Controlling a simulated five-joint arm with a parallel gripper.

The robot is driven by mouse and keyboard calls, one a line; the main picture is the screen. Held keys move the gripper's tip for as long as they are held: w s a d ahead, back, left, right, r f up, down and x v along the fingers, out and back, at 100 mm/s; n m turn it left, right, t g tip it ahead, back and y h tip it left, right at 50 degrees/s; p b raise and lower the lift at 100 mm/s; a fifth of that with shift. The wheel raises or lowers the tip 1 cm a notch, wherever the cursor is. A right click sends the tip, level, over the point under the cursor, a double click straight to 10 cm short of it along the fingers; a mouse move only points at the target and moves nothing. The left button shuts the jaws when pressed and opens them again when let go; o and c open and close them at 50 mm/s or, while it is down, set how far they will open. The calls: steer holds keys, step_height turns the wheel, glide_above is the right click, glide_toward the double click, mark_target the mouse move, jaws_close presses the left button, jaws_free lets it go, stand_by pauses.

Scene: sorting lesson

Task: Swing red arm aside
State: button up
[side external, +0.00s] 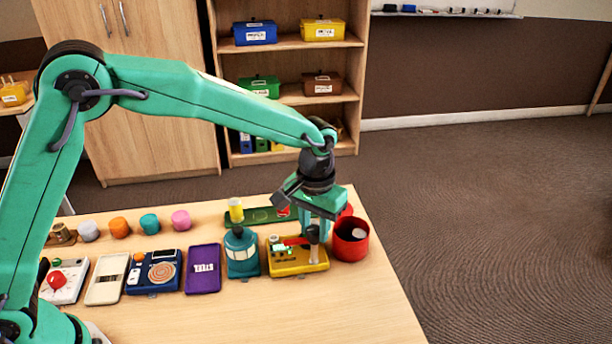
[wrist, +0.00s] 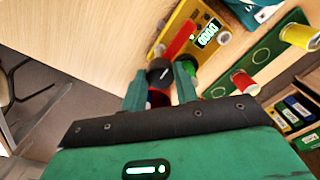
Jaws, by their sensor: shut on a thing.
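A yellow device (side external: 288,267) stands on the table at the right, with a red arm (side external: 294,242) lying across its top. The red arm also shows in the wrist view (wrist: 180,41), along with the yellow device (wrist: 189,20) and its green digit display (wrist: 208,33). My gripper (side external: 315,228) reaches down over the device's right end. In the wrist view my gripper (wrist: 161,76) has its two green fingers on either side of a dark round knob (wrist: 160,70) at the red arm's end, and is shut on it. A pale post (side external: 314,252) stands below the knob.
A red bin (side external: 350,250) stands close at the device's right. A teal device (side external: 242,262) is at its left, then a purple case (side external: 203,269). A green board (side external: 262,215) with a yellow-topped peg (side external: 236,210) lies behind. The table's front is clear.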

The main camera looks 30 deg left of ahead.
mark_target(315, 230)
steer(key=o, duration=1)
steer(key=shift+c, duration=0.2)
steer(key=shift+r, duration=3.95)
